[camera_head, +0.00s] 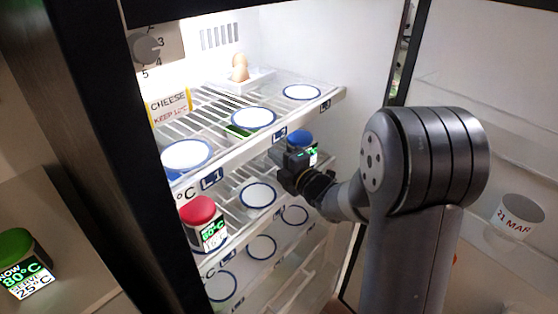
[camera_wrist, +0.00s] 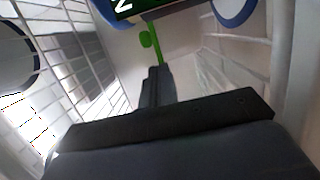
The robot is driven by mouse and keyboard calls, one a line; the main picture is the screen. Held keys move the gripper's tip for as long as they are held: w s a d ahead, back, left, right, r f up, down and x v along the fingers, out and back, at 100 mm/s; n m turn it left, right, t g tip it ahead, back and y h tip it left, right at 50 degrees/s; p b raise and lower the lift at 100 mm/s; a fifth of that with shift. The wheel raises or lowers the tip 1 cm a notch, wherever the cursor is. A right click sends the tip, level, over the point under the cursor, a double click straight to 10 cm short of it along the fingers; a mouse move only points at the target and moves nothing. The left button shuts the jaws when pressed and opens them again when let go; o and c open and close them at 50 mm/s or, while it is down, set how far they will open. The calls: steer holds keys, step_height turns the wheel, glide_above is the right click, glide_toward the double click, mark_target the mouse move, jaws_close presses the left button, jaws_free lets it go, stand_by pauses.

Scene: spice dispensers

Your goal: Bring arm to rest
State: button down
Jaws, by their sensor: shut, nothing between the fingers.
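My arm reaches into the open fridge, and my gripper (camera_head: 284,160) is at the middle shelf level, shut and empty. In the wrist view, its dark fingers (camera_wrist: 155,85) are together. A blue-lidded spice dispenser (camera_head: 299,137) with a dark display stands just behind my gripper; its lower part is partly hidden. A dark display with a white digit (camera_wrist: 128,7) shows at the top of the wrist view. I cannot tell whether the gripper touches the dispenser.
A red-lidded dispenser (camera_head: 203,222) stands on the middle shelf, left of my gripper. The upper shelf (camera_head: 222,160) is just above the gripper. A green-lidded dispenser (camera_head: 22,262) stands outside, left. The door holds a white cup (camera_head: 518,217).

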steer(key=v, duration=0.9)
steer(key=shift+w+d, duration=0.25)
steer(key=shift+d, duration=0.05)
